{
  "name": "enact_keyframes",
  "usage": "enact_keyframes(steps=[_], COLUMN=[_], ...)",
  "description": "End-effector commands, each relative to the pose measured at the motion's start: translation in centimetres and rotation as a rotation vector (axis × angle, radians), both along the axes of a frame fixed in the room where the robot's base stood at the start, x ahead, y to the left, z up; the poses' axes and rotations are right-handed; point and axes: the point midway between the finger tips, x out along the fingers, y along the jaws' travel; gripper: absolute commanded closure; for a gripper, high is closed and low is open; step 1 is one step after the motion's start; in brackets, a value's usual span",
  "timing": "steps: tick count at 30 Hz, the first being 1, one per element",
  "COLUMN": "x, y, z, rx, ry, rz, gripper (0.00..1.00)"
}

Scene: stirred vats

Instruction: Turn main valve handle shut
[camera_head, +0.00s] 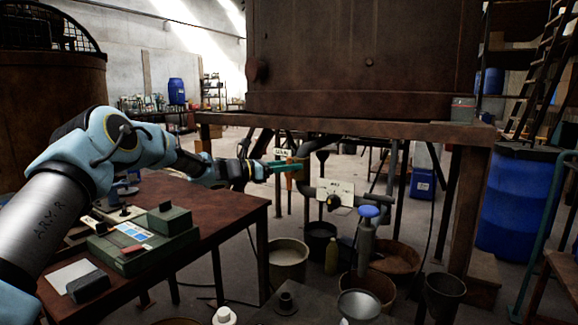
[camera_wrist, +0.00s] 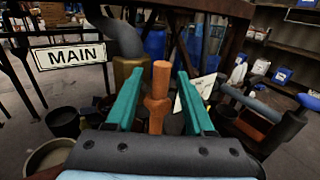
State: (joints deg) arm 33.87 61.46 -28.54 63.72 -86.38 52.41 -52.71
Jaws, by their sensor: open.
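The main valve handle is an orange-brown bar in the wrist view (camera_wrist: 158,98), with a thicker collar at mid-length. It stands between the two teal fingers of my gripper (camera_wrist: 157,74). The fingers are open, with a visible gap on each side of the bar. A white "MAIN" sign (camera_wrist: 70,56) hangs to its left, and a brass-coloured valve body (camera_wrist: 125,70) shows behind. In the head view my gripper (camera_head: 286,164) is at the small orange handle (camera_head: 294,174), below the tank's table. The fingers partly hide it there.
A second labelled plate (camera_head: 336,191) and a blue-topped fitting (camera_head: 368,212) are on pipework to the right. Buckets (camera_head: 288,255) stand on the floor below. A brown table (camera_head: 225,205) with a green box (camera_head: 140,245) lies under my arm. The large rusty tank (camera_head: 360,60) is above.

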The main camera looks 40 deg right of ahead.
Motion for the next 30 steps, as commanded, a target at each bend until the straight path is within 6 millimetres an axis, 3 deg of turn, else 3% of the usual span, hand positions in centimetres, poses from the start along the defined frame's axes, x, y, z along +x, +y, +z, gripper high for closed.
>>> enact_keyframes(steps=[5,19,30], x=[0.02,0.00,0.02], y=[0.02,0.04,0.05], z=[-0.03,-0.02,-0.02], rx=[0.000,0.001,0.000], ry=[0.000,-0.001,-0.002], rz=[0.000,0.000,0.000], gripper=[0.48,1.00,1.00])
